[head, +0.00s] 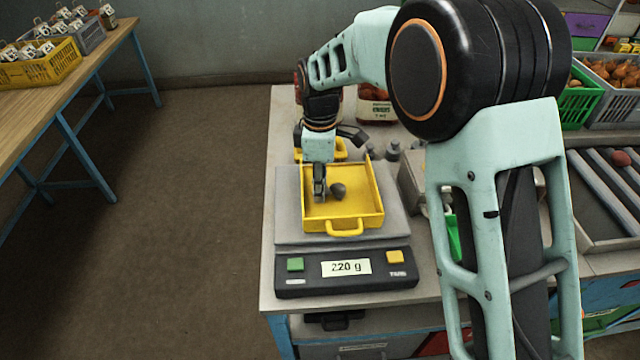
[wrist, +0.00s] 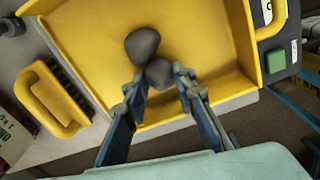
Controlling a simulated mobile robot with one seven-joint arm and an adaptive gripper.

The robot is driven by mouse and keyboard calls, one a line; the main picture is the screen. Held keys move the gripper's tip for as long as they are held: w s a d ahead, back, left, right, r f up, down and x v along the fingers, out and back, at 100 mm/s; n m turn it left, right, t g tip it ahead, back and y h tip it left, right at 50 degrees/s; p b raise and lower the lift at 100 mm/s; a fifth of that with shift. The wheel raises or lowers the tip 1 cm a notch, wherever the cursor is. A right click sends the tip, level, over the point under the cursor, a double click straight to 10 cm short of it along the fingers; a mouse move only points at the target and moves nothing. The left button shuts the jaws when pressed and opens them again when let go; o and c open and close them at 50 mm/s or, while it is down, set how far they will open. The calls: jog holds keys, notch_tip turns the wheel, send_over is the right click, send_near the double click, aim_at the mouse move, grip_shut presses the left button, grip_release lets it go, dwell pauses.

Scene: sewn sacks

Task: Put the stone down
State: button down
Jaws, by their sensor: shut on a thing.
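The yellow tray (head: 374,200) sits on the scale (head: 345,281), whose display reads 220 g. My gripper (head: 320,192) reaches down into the tray near its left side. In the wrist view its fingertips (wrist: 160,78) are closed around a grey stone (wrist: 162,74), low over or on the tray floor; I cannot tell which. A second dark grey stone (wrist: 142,46) lies in the tray right beside the held one, seeming to touch it. One stone (head: 338,190) shows in the head view to the right of the fingers; the held one is mostly hidden there.
Small grey weights (head: 393,150) and a labelled sack (head: 374,104) stand behind the scale. A grey box is partly hidden behind my arm. Crates of produce (head: 612,76) and a roller rack (head: 607,190) are at the right. A wooden table (head: 70,70) with crates stands at the left.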

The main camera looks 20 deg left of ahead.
jog(key=c, duration=1.6)
grip_release()
jog(key=shift+f, duration=0.15)
notch_tip(320, 180, up, 12)
jog(key=shift+r+b, duration=0.2)
jog(key=shift+b, duration=0.1)
